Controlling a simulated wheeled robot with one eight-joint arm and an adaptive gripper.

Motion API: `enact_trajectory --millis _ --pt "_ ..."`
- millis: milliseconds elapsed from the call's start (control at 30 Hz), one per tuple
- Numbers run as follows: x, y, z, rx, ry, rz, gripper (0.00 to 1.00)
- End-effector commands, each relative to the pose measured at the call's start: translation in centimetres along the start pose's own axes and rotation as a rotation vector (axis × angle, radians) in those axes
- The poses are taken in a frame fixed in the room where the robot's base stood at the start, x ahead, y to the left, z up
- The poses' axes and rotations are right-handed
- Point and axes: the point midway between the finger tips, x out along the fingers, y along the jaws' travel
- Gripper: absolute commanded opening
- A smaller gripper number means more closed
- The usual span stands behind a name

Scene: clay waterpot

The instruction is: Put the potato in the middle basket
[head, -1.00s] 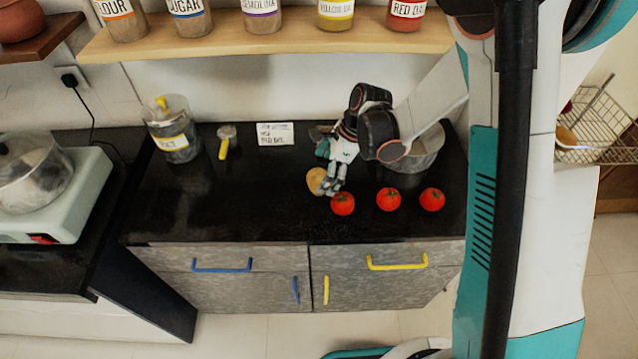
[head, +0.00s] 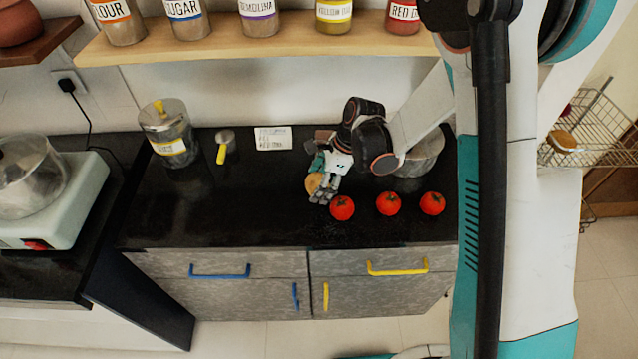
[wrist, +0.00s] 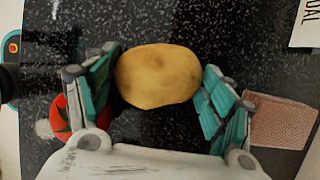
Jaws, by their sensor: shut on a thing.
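The tan potato (head: 312,184) is at the middle of the black counter, left of the tomatoes. In the wrist view the potato (wrist: 158,76) sits between the two teal-padded fingers. My gripper (head: 322,187) is shut on it, low over the counter; whether the potato still touches the counter cannot be told. A wire rack with baskets (head: 592,128) stands at the far right, partly hidden by my arm. Its separate levels are hard to make out.
Several red tomatoes, one of them the left tomato (head: 342,208), lie close to my gripper. A metal pot (head: 420,160) stands behind my forearm. A pinkish-brown block (wrist: 283,121) is beside the right finger. A jar (head: 168,130) stands left. A shelf (head: 270,45) is above.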

Motion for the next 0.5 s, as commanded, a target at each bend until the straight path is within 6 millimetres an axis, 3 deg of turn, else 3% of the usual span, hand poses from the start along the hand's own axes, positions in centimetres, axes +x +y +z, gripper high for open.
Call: enact_trajectory --millis 267,500 --pt "-2.1 0.0 0.9 0.000 0.000 0.000 0.43" --pt "-7.2 0.1 3.0 0.000 0.000 0.000 0.43"
